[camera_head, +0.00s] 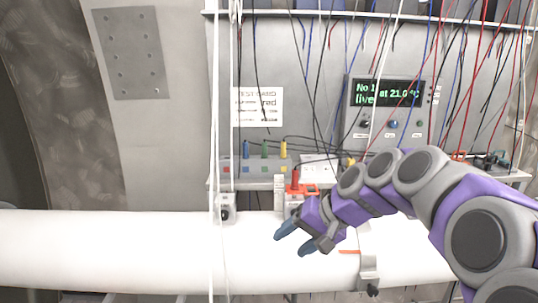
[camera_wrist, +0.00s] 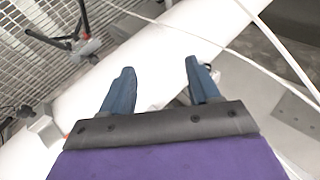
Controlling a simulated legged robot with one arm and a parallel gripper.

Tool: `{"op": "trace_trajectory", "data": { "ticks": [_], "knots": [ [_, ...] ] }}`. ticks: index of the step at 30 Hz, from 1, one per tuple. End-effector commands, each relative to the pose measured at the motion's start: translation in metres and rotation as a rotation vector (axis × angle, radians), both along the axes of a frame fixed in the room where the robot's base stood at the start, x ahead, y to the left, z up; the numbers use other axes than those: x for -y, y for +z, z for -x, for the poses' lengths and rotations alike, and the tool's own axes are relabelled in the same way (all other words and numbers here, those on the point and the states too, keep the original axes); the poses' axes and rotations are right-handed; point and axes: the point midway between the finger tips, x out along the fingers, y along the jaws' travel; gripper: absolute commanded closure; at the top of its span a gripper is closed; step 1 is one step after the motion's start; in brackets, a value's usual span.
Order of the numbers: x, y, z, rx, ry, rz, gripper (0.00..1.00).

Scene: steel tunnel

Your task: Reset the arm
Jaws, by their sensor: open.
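My purple and grey arm reaches in from the right in the head view. My gripper (camera_head: 291,239) is in front of the white horizontal pipe (camera_head: 100,245), with its blue fingers pointing left and down. In the wrist view my gripper (camera_wrist: 160,82) shows two blue fingers spread apart with nothing between them. The white pipe (camera_wrist: 150,60) runs diagonally beyond the fingertips in that view. I cannot tell the exact gap between the fingers and the pipe.
A display box (camera_head: 385,105) with green text stands behind the arm. A bench holds a grey box with coloured plugs (camera_head: 262,165) and an orange-red device (camera_head: 299,189). Many cables hang from above, and white cords (camera_head: 225,120) hang left of the gripper.

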Motion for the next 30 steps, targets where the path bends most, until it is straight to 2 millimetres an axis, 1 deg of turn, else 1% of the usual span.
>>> {"op": "trace_trajectory", "data": {
  "ticks": [1, 2, 3, 4, 5, 6, 8, 9, 11, 12, 14, 15, 18, 21, 24, 27, 30],
  "knots": [
    [-0.005, -0.01, 0.027, -0.025, 0.03, 0.044, 0.39],
    [-0.006, -0.016, 0.041, -0.04, 0.045, 0.073, 0.39],
    [-0.007, -0.026, 0.062, -0.062, 0.067, 0.113, 0.39],
    [-0.007, -0.033, 0.076, -0.077, 0.08, 0.142, 0.39],
    [-0.005, -0.041, 0.091, -0.095, 0.094, 0.171, 0.39],
    [-0.003, -0.05, 0.111, -0.115, 0.112, 0.211, 0.39],
    [0.002, -0.066, 0.141, -0.152, 0.134, 0.271, 0.39],
    [0.007, -0.075, 0.16, -0.17, 0.147, 0.311, 0.39],
    [0.016, -0.091, 0.191, -0.209, 0.164, 0.37, 0.39],
    [0.023, -0.1, 0.21, -0.232, 0.173, 0.408, 0.39],
    [0.035, -0.114, 0.239, -0.269, 0.185, 0.462, 0.39],
    [0.043, -0.122, 0.257, -0.293, 0.19, 0.497, 0.39],
    [0.06, -0.14, 0.295, -0.346, 0.2, 0.564, 0.39],
    [0.073, -0.151, 0.321, -0.382, 0.204, 0.61, 0.39],
    [0.081, -0.157, 0.336, -0.406, 0.207, 0.634, 0.39],
    [0.083, -0.159, 0.341, -0.412, 0.207, 0.643, 0.39],
    [0.083, -0.159, 0.341, -0.412, 0.207, 0.643, 0.39]
  ]
}}
